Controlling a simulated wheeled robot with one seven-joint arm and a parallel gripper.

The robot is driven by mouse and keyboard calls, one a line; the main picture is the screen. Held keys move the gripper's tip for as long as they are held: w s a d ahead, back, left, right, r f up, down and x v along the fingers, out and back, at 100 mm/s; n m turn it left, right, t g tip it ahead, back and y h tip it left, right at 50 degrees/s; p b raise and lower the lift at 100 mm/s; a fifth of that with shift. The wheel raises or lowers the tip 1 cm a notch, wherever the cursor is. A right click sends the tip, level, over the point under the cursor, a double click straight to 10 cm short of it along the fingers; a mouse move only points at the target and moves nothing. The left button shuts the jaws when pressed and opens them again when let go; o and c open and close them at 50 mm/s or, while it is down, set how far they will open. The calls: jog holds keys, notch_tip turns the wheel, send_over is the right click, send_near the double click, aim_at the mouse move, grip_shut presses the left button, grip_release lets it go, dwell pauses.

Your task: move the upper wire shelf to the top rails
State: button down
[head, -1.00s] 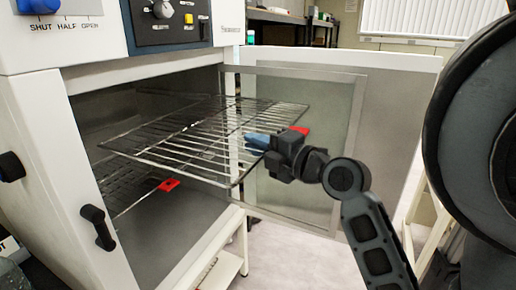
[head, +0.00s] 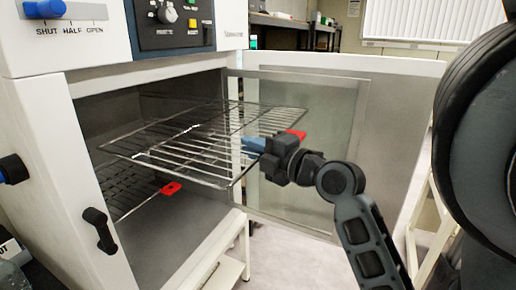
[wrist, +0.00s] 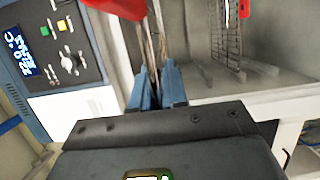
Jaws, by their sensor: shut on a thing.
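The upper wire shelf (head: 190,150) sticks partly out of the open chamber, its rear part inside. A red tab (head: 297,134) is on its right side near my gripper. My gripper (head: 254,145) is shut on the shelf's front edge at the right. In the wrist view the blue fingers (wrist: 157,88) close on the shelf's wires, with a red tab (wrist: 120,7) just beyond. A lower wire shelf (head: 125,190) with a red tab (head: 171,188) lies inside the chamber. The top rails cannot be made out clearly.
The chamber door (head: 330,150) stands open to the right, behind my gripper. The control panel (head: 172,22) is above the opening. A dark handle (head: 99,230) sticks out from the left front frame. The chamber floor (head: 185,235) is bare at the front.

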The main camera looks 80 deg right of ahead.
send_near(197, 134)
jog(key=shift+w+d+f, duration=0.1)
jog(key=shift+w+d, duration=0.35)
jog(key=shift+d, duration=0.35)
jog(key=shift+w+d, duration=0.5)
jog(key=shift+d, duration=0.25)
jog(key=shift+w+d, duration=0.3)
jog(key=shift+w, duration=0.8)
jog(key=shift+w+d, duration=0.35)
jog(key=shift+w, duration=0.75)
jog(key=shift+w+d, duration=0.3)
jog(key=shift+w, duration=0.8)
jog(key=shift+f, duration=0.25)
jog(key=shift+f+b, duration=0.3)
jog(key=shift+b, duration=0.1)
